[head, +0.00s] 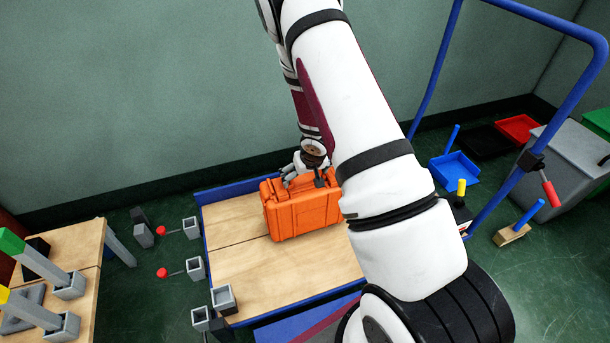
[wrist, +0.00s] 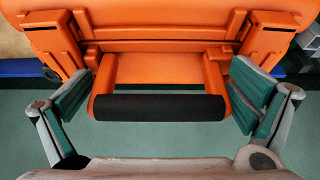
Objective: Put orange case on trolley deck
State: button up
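The orange case (head: 300,214) stands upright on the wooden trolley deck (head: 238,270), towards its far side in the head view. My gripper (head: 306,178) is at the top of the case, partly hidden by my arm. In the wrist view the orange case (wrist: 160,28) fills the top, and its black-gripped handle (wrist: 158,107) lies between my two fingers. My gripper (wrist: 160,105) is open, with one finger beside each end of the handle. A narrow gap seems to show at each side; contact is hard to judge.
The trolley's blue push frame (head: 440,70) rises at the right. A wooden table (head: 85,265) with grey posts stands at the left. Blue (head: 455,168) and red (head: 518,127) trays and a grey bin (head: 570,165) are on the right. The deck's near left part is bare.

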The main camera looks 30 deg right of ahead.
jog(key=s+a+r+h+p, duration=0.15)
jog(key=s+r, duration=0.35)
jog(key=r, duration=0.6)
jog(key=s+a+r+g+p, duration=0.15)
jog(key=s+r, duration=0.35)
jog(key=r, duration=0.6)
jog(key=s+a+r+h+p, duration=0.15)
jog(key=s+r, duration=0.35)
jog(key=r, duration=0.7)
jog(key=s+a+r+y, duration=0.1)
jog(key=s+a, duration=0.3)
jog(key=s, duration=0.4)
jog(key=s+a+r+n+g+y, duration=0.1)
jog(key=s+a+r, duration=0.3)
jog(key=s, duration=0.5)
jog(key=s+a+r+n+g+y, duration=0.1)
jog(key=s+a+r+y, duration=0.1)
jog(key=s, duration=0.6)
jog(key=shift+s+a+r, duration=0.35)
jog(key=shift+a+r, duration=0.1)
jog(key=shift+a, duration=0.55)
jog(key=shift+g, duration=0.25)
